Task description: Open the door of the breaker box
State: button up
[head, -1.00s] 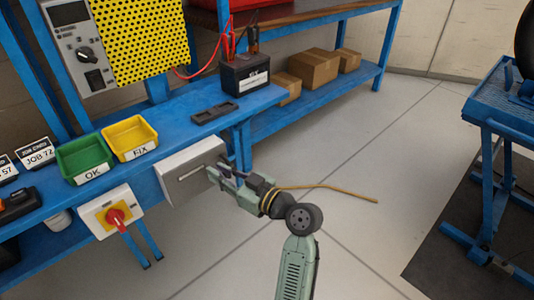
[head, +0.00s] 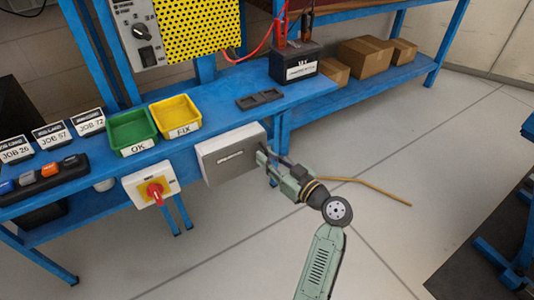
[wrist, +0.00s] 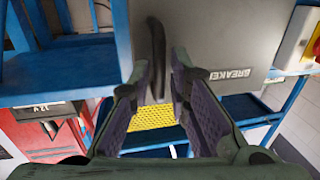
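The breaker box (head: 215,170) is a grey metal box on the front of the blue bench, and its door looks shut. In the wrist view its grey front (wrist: 240,40) carries the word BREAKER, seen upside down. A dark upright bar handle (wrist: 157,50) stands out near the door's edge. My gripper (head: 264,160) is at the right edge of the box. In the wrist view, my gripper (wrist: 160,80) has its two fingers apart, with the lower end of the handle between their tips. I cannot tell whether either finger touches it.
A red rotary switch (head: 155,192) on a white-and-yellow box is left of the breaker box. Green (head: 131,135) and yellow (head: 174,118) bins stand on the bench above. A battery (head: 297,62) stands farther right. The floor right of my arm is mostly clear, with a tan cable (head: 370,187).

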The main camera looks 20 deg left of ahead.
jog(key=shift+w+a, duration=0.25)
jog(key=shift+a, duration=0.15)
grip_shut()
dwell(0.5)
